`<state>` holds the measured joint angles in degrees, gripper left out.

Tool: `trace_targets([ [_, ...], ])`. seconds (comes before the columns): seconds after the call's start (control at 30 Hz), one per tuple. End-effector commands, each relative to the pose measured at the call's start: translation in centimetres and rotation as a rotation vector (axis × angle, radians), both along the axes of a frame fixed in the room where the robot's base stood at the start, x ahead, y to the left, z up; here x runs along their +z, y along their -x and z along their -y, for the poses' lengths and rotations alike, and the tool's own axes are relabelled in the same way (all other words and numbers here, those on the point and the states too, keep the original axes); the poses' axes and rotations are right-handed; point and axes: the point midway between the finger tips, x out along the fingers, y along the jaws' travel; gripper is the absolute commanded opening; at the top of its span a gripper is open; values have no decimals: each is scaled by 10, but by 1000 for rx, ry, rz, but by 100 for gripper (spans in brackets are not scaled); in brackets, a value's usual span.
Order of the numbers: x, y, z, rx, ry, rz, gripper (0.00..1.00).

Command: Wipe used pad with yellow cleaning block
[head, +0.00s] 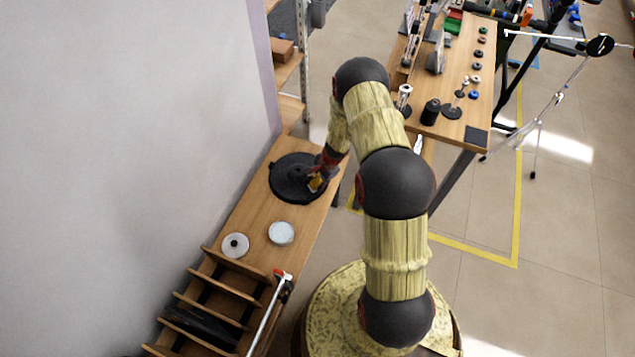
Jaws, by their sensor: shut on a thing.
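A round black pad (291,186) lies on the narrow wooden bench along the wall; I take it for the used pad. My gripper (316,180) is at the pad's right side, low over it. It is shut on a small yellow block (314,186). The block is over the right part of the pad; I cannot tell whether it touches the surface. My gripper's fingers are small and partly hidden at this distance.
A pale round disc (281,233) and a grey-white disc with a dark centre (236,245) lie nearer on the bench (258,215). A wooden slotted rack (207,300) stands at the near end. A wall (130,120) borders the bench's left. A cluttered table (432,130) stands at upper right.

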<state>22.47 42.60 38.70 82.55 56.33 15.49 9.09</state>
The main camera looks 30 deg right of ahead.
Motion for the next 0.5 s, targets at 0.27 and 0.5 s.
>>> trace_targets([
  [0.27, 3, -13, 18, -2, 2, 2, 6],
  [0.5, 3, -22, 29, 0, 1, 1, 6],
])
